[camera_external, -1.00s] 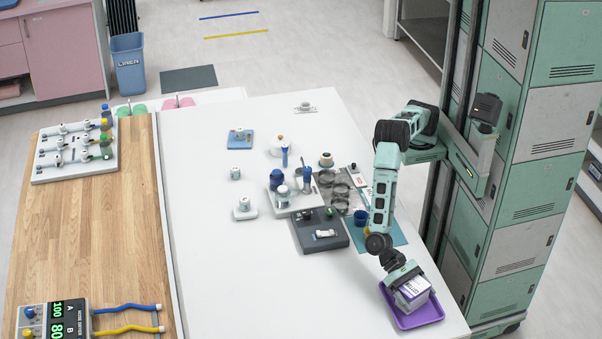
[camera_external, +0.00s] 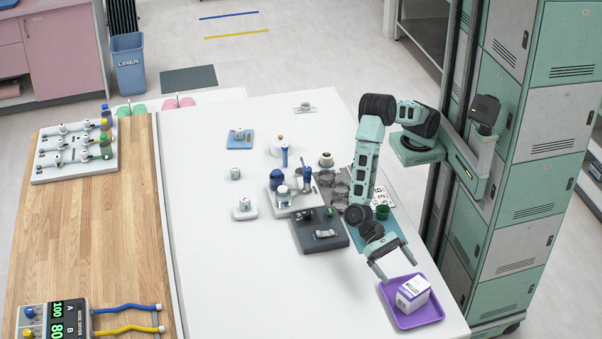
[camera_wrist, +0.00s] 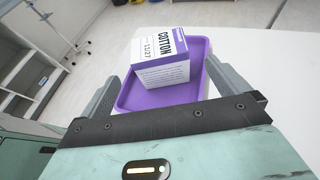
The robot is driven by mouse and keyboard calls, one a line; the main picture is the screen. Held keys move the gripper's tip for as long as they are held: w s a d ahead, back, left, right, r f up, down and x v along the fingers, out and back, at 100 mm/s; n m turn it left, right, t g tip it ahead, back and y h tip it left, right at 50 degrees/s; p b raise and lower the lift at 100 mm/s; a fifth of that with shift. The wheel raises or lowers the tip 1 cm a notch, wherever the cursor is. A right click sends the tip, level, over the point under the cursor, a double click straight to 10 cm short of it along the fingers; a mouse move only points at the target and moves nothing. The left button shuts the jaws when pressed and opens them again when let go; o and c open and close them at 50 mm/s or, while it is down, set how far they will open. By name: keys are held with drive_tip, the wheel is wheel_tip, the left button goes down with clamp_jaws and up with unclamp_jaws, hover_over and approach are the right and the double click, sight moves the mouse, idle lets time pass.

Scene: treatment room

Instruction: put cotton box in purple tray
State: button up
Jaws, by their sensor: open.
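The cotton box (camera_external: 413,293), white with a purple band and the word COTTON, rests in the purple tray (camera_external: 426,317) near the table's front right corner. The wrist view shows the box (camera_wrist: 163,75) inside the tray (camera_wrist: 135,100), whose rim surrounds it. My gripper (camera_external: 393,272) is open and empty. It is apart from the box, behind it in the external view. In the wrist view its two fingers (camera_wrist: 160,92) are spread wide, with the box beyond them.
A dark grey block (camera_external: 322,238) and a white stand with blue-capped bottles (camera_external: 297,200) are left of my arm. A blue mat (camera_external: 388,232) with small cups lies under the arm. The white table (camera_external: 260,290) is clear left of the tray.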

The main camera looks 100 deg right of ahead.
drive_tip(key=shift+w+d+r, duration=0.15)
drive_tip(key=shift+d+r, duration=0.05)
drive_tip(key=shift+d, duration=0.25)
drive_tip(key=s+d+r+n+t+h, duration=0.1)
drive_tip(key=s+d+r+n+h, duration=0.1)
drive_tip(key=s+d+n+h, duration=0.2)
drive_tip(key=s+d+r+n+t+h, duration=0.2)
drive_tip(key=d+n, duration=0.8)
drive_tip(key=d, duration=1.1)
drive_tip(key=s+d+r+n+t+h, duration=0.2)
drive_tip(key=s+d+n+h, duration=0.4)
drive_tip(key=d, duration=0.7)
drive_tip(key=shift+s+n, duration=0.6)
drive_tip(key=shift+s, duration=0.45)
